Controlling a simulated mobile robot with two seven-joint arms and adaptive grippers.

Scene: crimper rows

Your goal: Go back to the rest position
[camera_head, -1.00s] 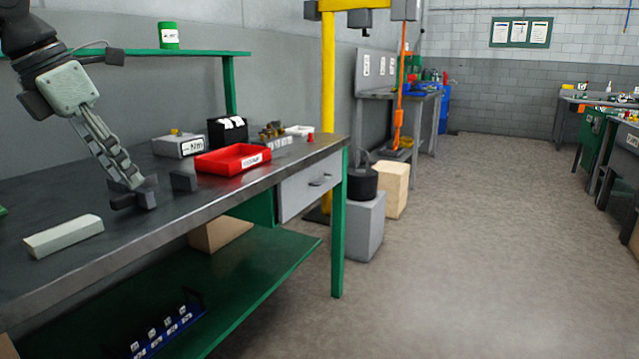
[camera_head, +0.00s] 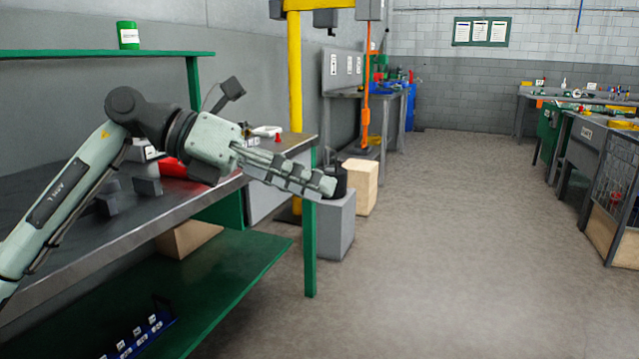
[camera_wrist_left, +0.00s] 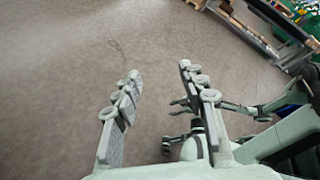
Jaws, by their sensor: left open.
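My left gripper (camera_head: 322,186) is stretched out to the right past the front edge of the dark-topped workbench (camera_head: 90,255), above the floor. It holds nothing. In the left wrist view its two fingers (camera_wrist_left: 160,75) are spread apart, with bare floor between and beyond them. Pale and dark parts of my own body show behind the fingers there.
Dark blocks (camera_head: 147,186) stand on the workbench. The red tray (camera_head: 172,168) is partly hidden behind my left arm. A grey pedestal (camera_head: 336,225) and a wooden box (camera_head: 360,187) stand beyond the bench end. The floor (camera_head: 450,260) on the right is clear.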

